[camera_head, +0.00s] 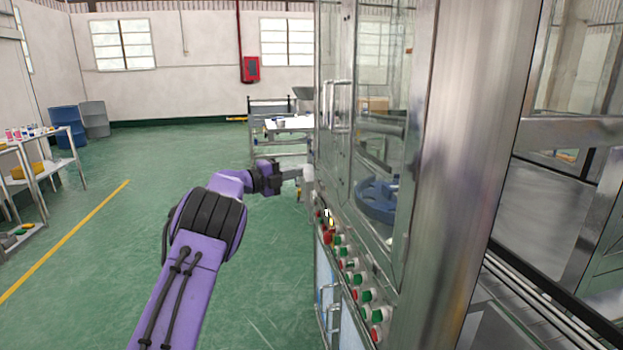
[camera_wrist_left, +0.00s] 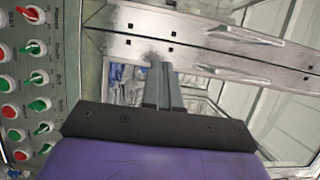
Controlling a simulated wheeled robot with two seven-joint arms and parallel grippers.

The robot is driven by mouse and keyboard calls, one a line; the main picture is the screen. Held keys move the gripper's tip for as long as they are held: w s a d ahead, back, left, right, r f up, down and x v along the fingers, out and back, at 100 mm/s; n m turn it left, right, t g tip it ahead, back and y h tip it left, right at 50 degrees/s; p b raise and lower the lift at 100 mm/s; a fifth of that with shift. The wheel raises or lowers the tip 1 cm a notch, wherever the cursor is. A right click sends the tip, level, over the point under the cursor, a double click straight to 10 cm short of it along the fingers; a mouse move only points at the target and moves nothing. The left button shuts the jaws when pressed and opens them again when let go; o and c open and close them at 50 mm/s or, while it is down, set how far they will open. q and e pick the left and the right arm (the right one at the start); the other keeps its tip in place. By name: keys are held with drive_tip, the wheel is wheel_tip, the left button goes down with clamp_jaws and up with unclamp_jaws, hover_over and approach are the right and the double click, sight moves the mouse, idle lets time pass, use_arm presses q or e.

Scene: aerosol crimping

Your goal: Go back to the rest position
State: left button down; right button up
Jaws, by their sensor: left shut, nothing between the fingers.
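My left gripper (camera_head: 299,187) is at the end of the purple arm that reaches forward along the left side of the machine. It is close to the far end of the machine's control panel (camera_head: 350,268); I cannot tell from the head view whether it touches it. In the left wrist view the two fingers (camera_wrist_left: 161,78) are shut together with nothing between them, in front of the machine's metal frame. The panel (camera_wrist_left: 27,92) with its red and green knobs is to the left of the fingers there. My right gripper is not in view.
The machine with glass doors and a steel post (camera_head: 455,180) fills the right side. A cart (camera_head: 285,126) stands beyond my gripper. A shelf table (camera_head: 40,150) with small items and two barrels (camera_head: 75,123) are at the left. The green floor (camera_head: 110,240) left of my arm is clear.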

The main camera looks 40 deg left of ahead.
use_arm(q)
drive_tip(key=s+d+f+n+g+y, duration=0.1)
drive_tip(key=s+d+f+n+y, duration=0.15)
drive_tip(key=f+n, duration=0.65)
drive_tip(key=s+d+f+n+g+y, duration=0.15)
drive_tip(key=s+f+n+y, duration=0.25)
drive_tip(key=f+n, duration=0.5)
drive_tip(key=s+d+f+n+y, duration=0.2)
drive_tip(key=s+f+n+y, duration=0.3)
drive_tip(key=f, duration=0.8)
drive_tip(key=s+d+f+n+g+h, duration=0.1)
drive_tip(key=s+d+f+n+g, duration=0.45)
drive_tip(key=s+d+f, duration=0.7)
drive_tip(key=s+d+f+g, duration=0.2)
drive_tip(key=s+d, duration=0.1)
drive_tip(key=s, duration=0.4)
drive_tip(key=s+d+f+g+h, duration=0.1)
drive_tip(key=s+d+f+g, duration=0.1)
drive_tip(key=s, duration=0.5)
drive_tip(key=s+d+f+g+h, duration=0.1)
drive_tip(key=s+d+f+g, duration=0.1)
drive_tip(key=s+d, duration=0.2)
drive_tip(key=s, duration=0.3)
drive_tip(key=shift+s+f, duration=0.15)
drive_tip(key=shift+s, duration=0.05)
